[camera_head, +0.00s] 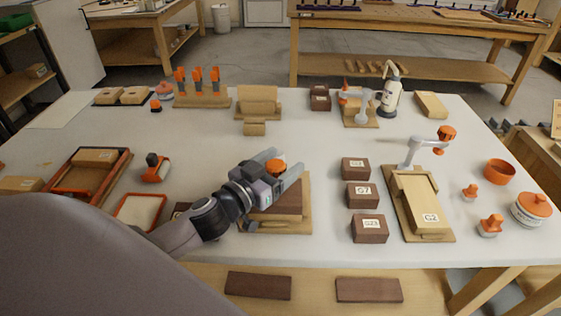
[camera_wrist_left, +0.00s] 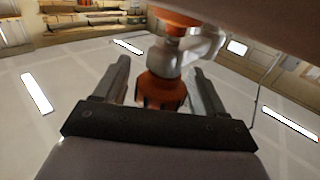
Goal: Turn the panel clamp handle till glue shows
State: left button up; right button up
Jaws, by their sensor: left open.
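My left gripper (camera_head: 284,164) is open over a wooden base (camera_head: 302,222) with a dark panel block (camera_head: 284,206) on it. An orange clamp handle (camera_head: 276,166) shows between its fingertips. In the left wrist view the orange handle (camera_wrist_left: 162,91) stands between the two spread fingers (camera_wrist_left: 162,78), with gaps on both sides. A pale clamp arm (camera_wrist_left: 200,50) runs up from it to another orange part (camera_wrist_left: 172,20). My gripper and wrist hide much of this clamp and panel. I cannot see any glue along the panel. My right gripper is not in view.
A second clamp with an orange knob (camera_head: 446,133) stands by the panel marked G2 (camera_head: 430,222). Several dark labelled blocks (camera_head: 362,195) stand between the two stations.

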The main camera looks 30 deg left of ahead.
pick_arm(q)
jog(key=shift+w, duration=0.1)
jog(key=c, duration=1)
jog(key=shift+m+h, duration=0.3)
jog(key=shift+h, duration=0.2)
